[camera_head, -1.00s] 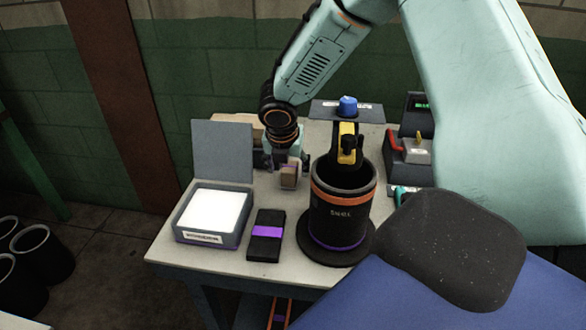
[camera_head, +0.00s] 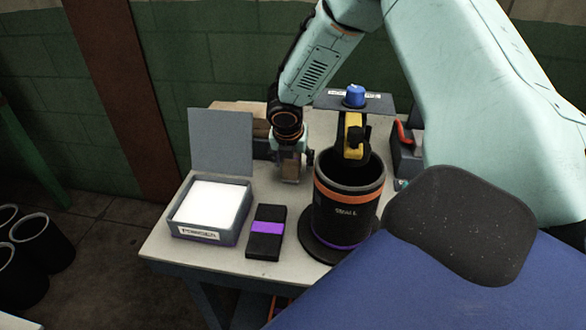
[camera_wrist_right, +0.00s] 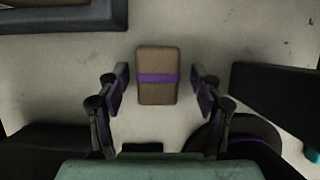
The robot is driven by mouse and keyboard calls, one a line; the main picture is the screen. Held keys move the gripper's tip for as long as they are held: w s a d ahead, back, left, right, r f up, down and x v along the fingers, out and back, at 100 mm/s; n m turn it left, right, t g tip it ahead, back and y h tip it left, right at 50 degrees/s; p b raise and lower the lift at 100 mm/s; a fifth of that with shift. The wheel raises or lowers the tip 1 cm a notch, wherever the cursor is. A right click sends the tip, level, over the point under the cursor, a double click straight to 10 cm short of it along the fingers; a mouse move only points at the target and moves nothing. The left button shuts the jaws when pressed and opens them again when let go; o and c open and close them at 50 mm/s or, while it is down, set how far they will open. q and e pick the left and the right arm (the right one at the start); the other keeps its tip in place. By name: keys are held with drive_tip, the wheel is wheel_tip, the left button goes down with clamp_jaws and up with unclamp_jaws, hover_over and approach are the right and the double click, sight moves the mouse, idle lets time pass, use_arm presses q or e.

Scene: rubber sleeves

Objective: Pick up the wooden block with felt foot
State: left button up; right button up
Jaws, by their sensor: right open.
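The wooden block (camera_head: 291,168) is a small brown block standing on the table, between the lidded box and the dark cylinder. In the right wrist view the block (camera_wrist_right: 157,92) is brown with a purple band across its middle. My right gripper (camera_head: 290,172) points down over the block in the head view and partly hides it. In the right wrist view my right gripper (camera_wrist_right: 160,80) is open, with one finger on each side of the block and a visible gap on both sides. The felt foot cannot be made out. My left gripper is not in view.
A dark cylinder (camera_head: 348,212) with an orange band stands right of the block on a round base. An open box (camera_head: 208,238) with a white inside is at left. A black case (camera_head: 267,222) with a purple band lies in front. Blue-knobbed equipment (camera_head: 354,98) stands behind.

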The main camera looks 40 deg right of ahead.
drive_tip(key=shift+w+d+f, duration=0.1)
drive_tip(key=shift+d+f, duration=0.15)
drive_tip(key=shift+f, duration=0.45)
drive_tip(key=shift+w+a, duration=0.2)
drive_tip(key=shift+w, duration=0.05)
drive_tip(key=shift+s+d, duration=0.2)
drive_tip(key=c, duration=0.5)
drive_tip(key=shift+w+a, duration=0.15)
drive_tip(key=c, duration=0.8)
